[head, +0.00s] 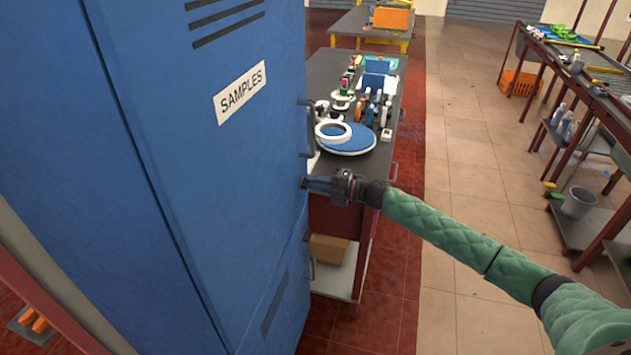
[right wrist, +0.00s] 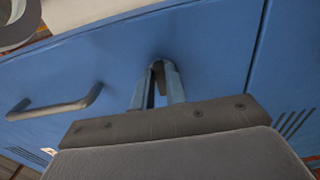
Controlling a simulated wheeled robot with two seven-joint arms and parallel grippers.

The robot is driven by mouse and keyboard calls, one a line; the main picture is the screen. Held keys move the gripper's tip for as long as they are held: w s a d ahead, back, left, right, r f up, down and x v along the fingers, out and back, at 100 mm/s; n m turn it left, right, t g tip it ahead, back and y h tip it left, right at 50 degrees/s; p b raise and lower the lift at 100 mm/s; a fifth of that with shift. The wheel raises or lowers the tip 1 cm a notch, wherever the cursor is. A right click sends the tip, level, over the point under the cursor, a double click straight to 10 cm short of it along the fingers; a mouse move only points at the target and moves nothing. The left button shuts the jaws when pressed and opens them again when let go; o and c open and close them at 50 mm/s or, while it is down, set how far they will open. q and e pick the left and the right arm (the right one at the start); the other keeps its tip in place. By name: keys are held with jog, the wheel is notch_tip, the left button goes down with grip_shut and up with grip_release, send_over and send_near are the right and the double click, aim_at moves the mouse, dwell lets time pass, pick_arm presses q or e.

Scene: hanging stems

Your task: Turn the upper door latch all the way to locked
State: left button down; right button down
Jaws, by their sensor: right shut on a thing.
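The upper door (head: 235,130) is the blue cabinet door with a "SAMPLES" label; it looks closed. Its latch (head: 304,183) is a small dark piece at the door's right edge, below the bar handle. My right gripper (head: 314,184) reaches it from the right. In the right wrist view, the two blue fingers (right wrist: 158,88) are shut on the dark latch (right wrist: 158,72), one on each side. The fingers hide much of the latch, so I cannot tell its exact turn. My left gripper is not in view.
The door's bar handle (head: 308,128) stands out just above the latch, and shows at left in the right wrist view (right wrist: 55,108). A lower handle (head: 311,268) is beneath. A cluttered dark bench (head: 328,75) stands behind my gripper. Tiled floor (head: 460,130) is open to the right.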

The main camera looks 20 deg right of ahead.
dwell(0.4)
jog(key=c, duration=1.4)
grip_release()
jog(key=shift+d, duration=0.1)
jog(key=shift+c, duration=0.2)
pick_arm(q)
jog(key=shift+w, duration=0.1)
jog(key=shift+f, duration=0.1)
